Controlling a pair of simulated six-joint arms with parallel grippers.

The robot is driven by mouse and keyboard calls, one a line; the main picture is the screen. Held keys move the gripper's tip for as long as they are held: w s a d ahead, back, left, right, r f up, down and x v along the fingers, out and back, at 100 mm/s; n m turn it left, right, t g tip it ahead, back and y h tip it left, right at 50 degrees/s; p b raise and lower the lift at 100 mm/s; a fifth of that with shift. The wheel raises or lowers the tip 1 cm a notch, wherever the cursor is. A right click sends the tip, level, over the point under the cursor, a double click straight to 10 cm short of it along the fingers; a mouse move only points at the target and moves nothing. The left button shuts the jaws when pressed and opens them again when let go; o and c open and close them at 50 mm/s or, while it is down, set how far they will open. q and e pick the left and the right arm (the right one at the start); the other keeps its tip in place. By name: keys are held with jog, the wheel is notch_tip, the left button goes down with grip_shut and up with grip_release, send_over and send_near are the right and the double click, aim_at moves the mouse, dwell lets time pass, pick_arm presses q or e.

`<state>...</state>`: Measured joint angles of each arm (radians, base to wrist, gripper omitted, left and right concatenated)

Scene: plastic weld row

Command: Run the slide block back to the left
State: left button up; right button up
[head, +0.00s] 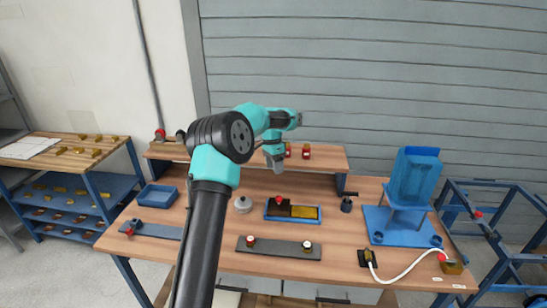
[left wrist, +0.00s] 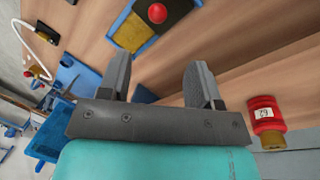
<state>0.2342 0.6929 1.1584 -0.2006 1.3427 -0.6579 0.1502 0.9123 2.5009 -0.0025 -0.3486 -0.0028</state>
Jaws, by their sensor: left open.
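A dark slide block (head: 277,209) with a red knob (head: 279,200) sits at the left end of a blue-rimmed tray (head: 292,219) in the middle of the bench. The yellow floor (head: 306,212) of the tray is bare to its right. In the left wrist view, the red knob (left wrist: 157,13) and yellow floor (left wrist: 131,34) show at the top, beyond the fingertips. My left gripper (head: 277,167) hangs above and behind the tray, apart from the block. Its fingers (left wrist: 158,64) are open and nothing is between them. My right gripper is not in view.
A grey bar (head: 278,248) with two knobs lies in front of the tray. A round grey piece (head: 243,204) stands left, a dark holder (head: 346,205) right. A blue stand (head: 405,215) and white cable (head: 403,275) are further right. Red jars (head: 306,152) stand on the back shelf.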

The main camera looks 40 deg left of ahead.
pick_arm(q)
jog(key=r, duration=0.3)
jog(key=shift+w+a+r, duration=0.15)
jog(key=shift+a+r, duration=0.2)
